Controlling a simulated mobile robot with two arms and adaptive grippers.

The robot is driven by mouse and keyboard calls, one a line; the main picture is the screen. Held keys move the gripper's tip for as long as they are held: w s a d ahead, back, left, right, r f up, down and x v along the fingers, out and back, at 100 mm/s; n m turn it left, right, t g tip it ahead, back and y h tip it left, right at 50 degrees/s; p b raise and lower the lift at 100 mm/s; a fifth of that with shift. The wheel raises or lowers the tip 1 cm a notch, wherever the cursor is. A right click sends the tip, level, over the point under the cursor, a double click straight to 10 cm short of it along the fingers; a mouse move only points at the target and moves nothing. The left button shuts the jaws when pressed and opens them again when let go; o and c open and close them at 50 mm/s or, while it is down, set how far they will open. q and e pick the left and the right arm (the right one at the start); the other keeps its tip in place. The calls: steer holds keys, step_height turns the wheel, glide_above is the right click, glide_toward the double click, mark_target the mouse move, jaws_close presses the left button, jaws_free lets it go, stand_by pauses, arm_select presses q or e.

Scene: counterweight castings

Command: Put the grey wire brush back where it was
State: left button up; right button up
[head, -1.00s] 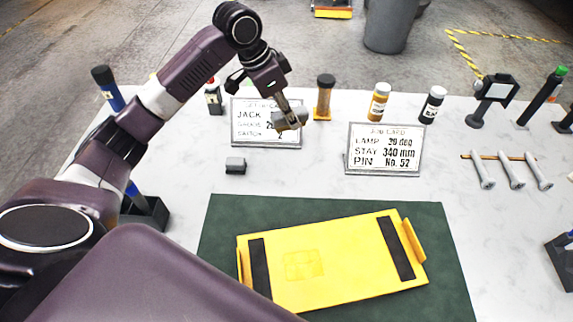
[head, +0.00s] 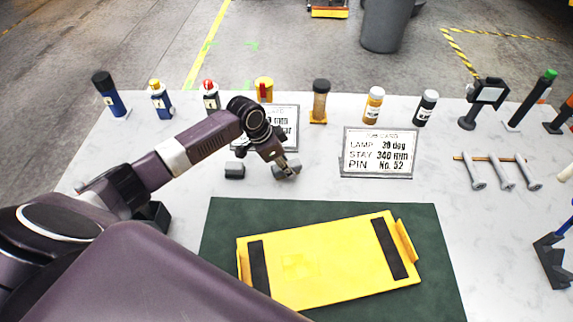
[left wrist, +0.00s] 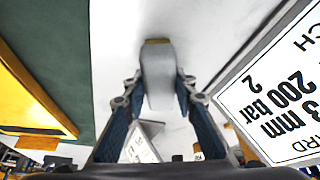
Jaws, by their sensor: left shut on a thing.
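My left gripper (head: 287,173) is shut on the grey wire brush (head: 279,171), a small grey block in the head view. The gripper holds it low, at or just above the white table; I cannot tell if it touches. It is behind the green mat and in front of the left card. In the left wrist view the brush (left wrist: 158,75) sits between the two fingers (left wrist: 155,95), with a brownish far end. A similar dark grey block (head: 235,170) stands on the table just to its left.
A yellow plate with black strips (head: 320,262) lies on the green mat (head: 222,225). The left card (head: 287,125) is partly hidden by my arm; the job card (head: 378,152) stands to the right. Several bottles line the back. Bolts (head: 500,172) lie at right.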

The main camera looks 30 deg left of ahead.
arm_select(q)
steer(key=shift+f, duration=0.15)
arm_select(e)
steer(key=shift+w, duration=0.1)
arm_select(q)
steer(key=o, duration=1)
steer(key=shift+c, duration=0.2)
steer(key=shift+o, duration=0.7)
arm_select(e)
steer(key=shift+d, duration=0.25)
arm_select(q)
steer(key=shift+r, duration=0.2)
steer(key=b+v, duration=0.2)
steer(key=v, duration=0.8)
steer(key=shift+a+r, duration=0.1)
steer(key=shift+r, duration=0.2)
steer(key=shift+s+a+r, duration=0.1)
steer(key=shift+s+r, duration=0.2)
steer(key=shift+r, duration=0.25)
arm_select(e)
step_height(320, 180, down, 2)
steer(key=shift+a, duration=0.15)
